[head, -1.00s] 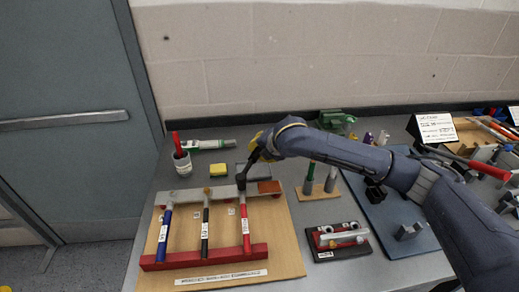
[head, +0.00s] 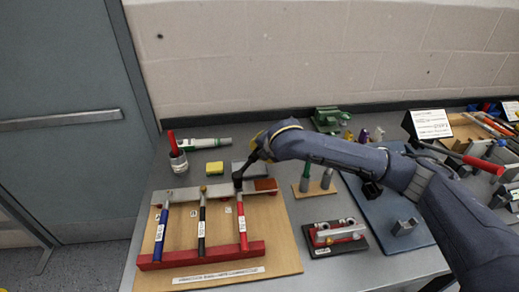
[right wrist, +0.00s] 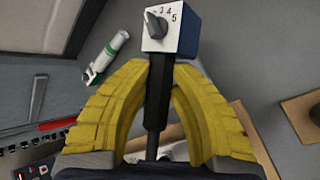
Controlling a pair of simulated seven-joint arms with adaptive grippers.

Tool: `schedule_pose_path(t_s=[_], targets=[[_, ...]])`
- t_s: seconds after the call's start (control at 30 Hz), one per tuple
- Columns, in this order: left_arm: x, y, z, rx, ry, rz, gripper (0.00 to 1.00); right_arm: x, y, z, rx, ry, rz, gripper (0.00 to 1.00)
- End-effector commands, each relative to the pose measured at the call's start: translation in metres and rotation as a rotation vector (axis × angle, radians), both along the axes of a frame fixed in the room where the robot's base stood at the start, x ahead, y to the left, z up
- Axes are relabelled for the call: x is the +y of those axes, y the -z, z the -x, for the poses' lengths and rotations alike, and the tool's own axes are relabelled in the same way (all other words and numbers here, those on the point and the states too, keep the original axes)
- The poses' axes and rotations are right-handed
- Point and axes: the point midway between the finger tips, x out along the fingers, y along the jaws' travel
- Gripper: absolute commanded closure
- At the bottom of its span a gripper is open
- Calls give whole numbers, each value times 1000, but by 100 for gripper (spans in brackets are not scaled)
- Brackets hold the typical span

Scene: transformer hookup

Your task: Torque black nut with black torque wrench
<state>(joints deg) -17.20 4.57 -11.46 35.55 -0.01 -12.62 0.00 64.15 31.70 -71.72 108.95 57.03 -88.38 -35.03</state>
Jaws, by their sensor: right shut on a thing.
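Three torque wrenches with red, black and blue handles lie side by side on a wooden board; the black torque wrench (head: 202,222) is in the middle. My right gripper (head: 256,154) is above the board's back right corner. In the right wrist view its yellow fingers (right wrist: 158,100) are shut on a black shaft (right wrist: 156,95). A blue and white box with a numbered dial (right wrist: 172,25) appears at the shaft's far end; I cannot tell if it is part of the held tool. I cannot make out the black nut.
My right arm crosses over the blue mat (head: 360,195).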

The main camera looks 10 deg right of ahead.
Motion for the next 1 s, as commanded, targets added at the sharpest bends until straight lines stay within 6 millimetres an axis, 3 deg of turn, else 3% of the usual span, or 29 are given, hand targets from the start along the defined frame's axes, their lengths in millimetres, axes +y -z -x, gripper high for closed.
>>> schedule_pose_path(t_s=[1.0], targets=[[0,0,0,0,0,0,56,-10,-1,10,-2,107,-1,100]])
